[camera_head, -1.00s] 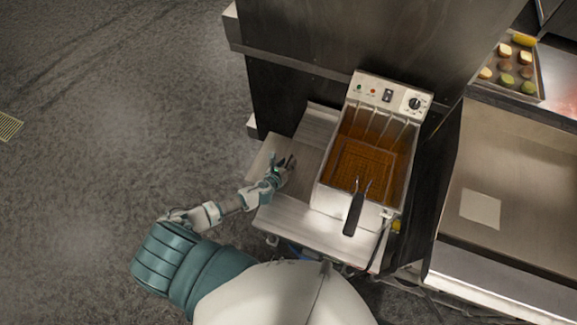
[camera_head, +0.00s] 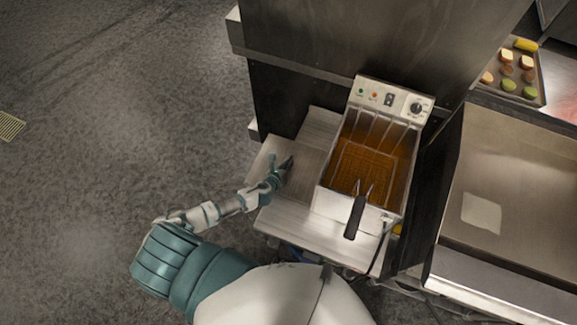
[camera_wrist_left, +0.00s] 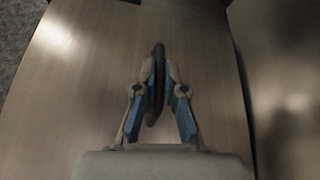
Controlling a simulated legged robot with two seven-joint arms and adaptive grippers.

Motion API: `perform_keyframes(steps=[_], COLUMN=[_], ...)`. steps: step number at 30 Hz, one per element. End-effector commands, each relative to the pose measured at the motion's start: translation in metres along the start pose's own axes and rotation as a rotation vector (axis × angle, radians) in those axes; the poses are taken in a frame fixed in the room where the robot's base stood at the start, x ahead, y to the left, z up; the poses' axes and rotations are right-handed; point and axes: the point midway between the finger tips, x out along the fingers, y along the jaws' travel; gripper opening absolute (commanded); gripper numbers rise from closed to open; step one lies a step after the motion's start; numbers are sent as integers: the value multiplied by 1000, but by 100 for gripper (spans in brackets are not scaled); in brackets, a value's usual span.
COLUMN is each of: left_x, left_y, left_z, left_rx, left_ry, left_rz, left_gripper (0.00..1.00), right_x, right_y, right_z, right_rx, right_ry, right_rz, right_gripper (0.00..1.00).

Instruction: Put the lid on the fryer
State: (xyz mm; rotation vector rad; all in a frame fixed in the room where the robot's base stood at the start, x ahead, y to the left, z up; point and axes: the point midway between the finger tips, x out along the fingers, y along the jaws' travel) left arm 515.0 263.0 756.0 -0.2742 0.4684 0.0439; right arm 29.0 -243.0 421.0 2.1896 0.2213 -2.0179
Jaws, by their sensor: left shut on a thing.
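The fryer (camera_head: 330,200) stands on a steel counter, open on top, with brown oil and a wire basket inside. The basket's black handle (camera_head: 355,218) sticks out over the front. A flat brushed-metal panel that looks like the lid (camera_head: 309,166) lies on the counter left of the fryer; its outline is hard to tell from the counter. My left gripper (camera_head: 285,169) is over this panel. In the left wrist view, my left gripper (camera_wrist_left: 158,85) is shut on a thin dark handle (camera_wrist_left: 158,55) that rises from the metal surface. My right gripper is out of view.
A tall steel cabinet (camera_head: 370,35) stands behind the fryer. A flat griddle (camera_head: 520,180) is at the right, with a tray of food (camera_head: 541,88) beyond it. A cable hangs at the fryer's front right corner. Open floor (camera_head: 100,130) is at the left.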

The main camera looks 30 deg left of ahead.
Motion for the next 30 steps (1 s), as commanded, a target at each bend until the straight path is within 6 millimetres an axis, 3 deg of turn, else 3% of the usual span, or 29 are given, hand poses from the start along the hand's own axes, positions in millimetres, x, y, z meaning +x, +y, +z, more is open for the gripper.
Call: perform_keyframes(steps=[10, 30], left_x=[-28, -36], left_y=[-17, 121], left_z=[56, 85], left_rx=[1, 5], left_ry=[-6, -3], left_rz=[-5, 0], left_gripper=[0, 0], right_x=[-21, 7], right_y=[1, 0], right_z=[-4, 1], right_rx=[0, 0], right_ry=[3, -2], right_rz=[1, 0], right_gripper=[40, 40])
